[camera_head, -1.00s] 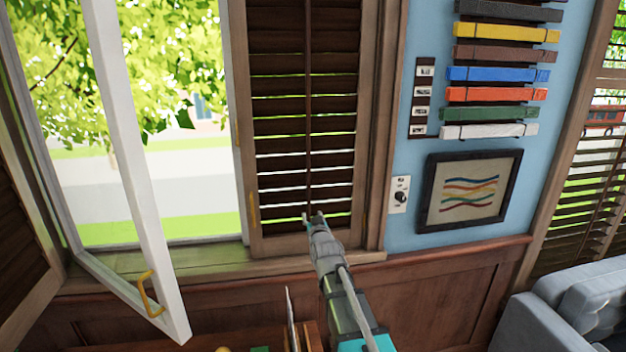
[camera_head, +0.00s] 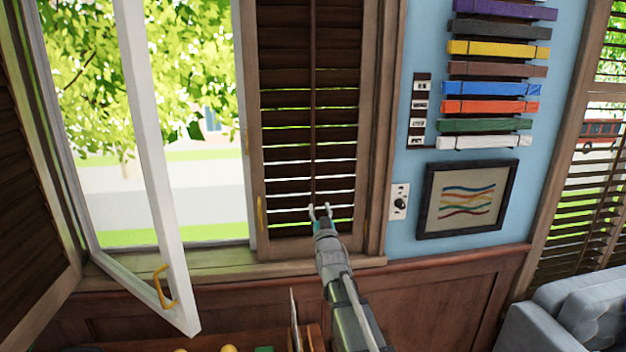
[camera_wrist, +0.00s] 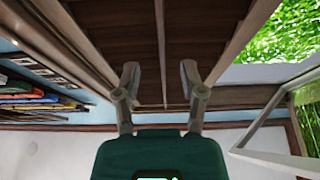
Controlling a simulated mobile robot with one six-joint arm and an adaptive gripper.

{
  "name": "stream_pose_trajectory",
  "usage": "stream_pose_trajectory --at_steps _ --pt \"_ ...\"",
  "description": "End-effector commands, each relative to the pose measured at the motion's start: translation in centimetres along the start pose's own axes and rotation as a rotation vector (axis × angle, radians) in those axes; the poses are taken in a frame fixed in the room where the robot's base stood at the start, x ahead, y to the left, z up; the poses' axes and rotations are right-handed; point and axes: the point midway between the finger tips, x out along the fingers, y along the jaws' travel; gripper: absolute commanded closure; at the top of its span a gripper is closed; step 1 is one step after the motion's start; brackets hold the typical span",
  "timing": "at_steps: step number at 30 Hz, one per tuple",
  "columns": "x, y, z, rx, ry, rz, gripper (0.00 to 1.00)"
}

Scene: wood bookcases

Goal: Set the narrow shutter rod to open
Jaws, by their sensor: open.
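The narrow shutter rod (camera_head: 313,110) is a thin dark upright bar down the middle of the dark brown louvred shutter (camera_head: 283,92). Light shows through gaps between the lower slats; the upper slats look nearly closed. My gripper (camera_head: 320,211) is at the rod's lower end, its fingers spread. In the wrist view the rod (camera_wrist: 161,45) runs between the two open fingers of my gripper (camera_wrist: 160,74), with space on both sides. Neither finger appears to touch it. I cannot tell the exact depth between fingers and rod.
A white window sash (camera_head: 157,170) with a yellow handle (camera_head: 165,286) stands open at left. A dial switch (camera_head: 399,203) and a framed picture (camera_head: 467,198) are on the blue wall at right. A grey sofa (camera_head: 572,312) stands at lower right.

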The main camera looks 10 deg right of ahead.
Motion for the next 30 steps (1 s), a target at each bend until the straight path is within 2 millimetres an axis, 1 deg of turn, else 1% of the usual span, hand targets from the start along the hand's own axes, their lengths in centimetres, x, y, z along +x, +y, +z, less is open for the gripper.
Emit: stream_pose_trajectory --at_steps 5,11,24,30 --pt "0.7 0.0 0.0 0.0 -0.001 0.0 0.47" --pt "2.6 0.0 -0.1 0.0 -0.001 0.0 0.47" --pt "9.2 0.0 -0.1 0.0 -0.001 0.0 0.47" --pt "11.9 0.0 -0.1 0.0 -0.001 0.0 0.47"
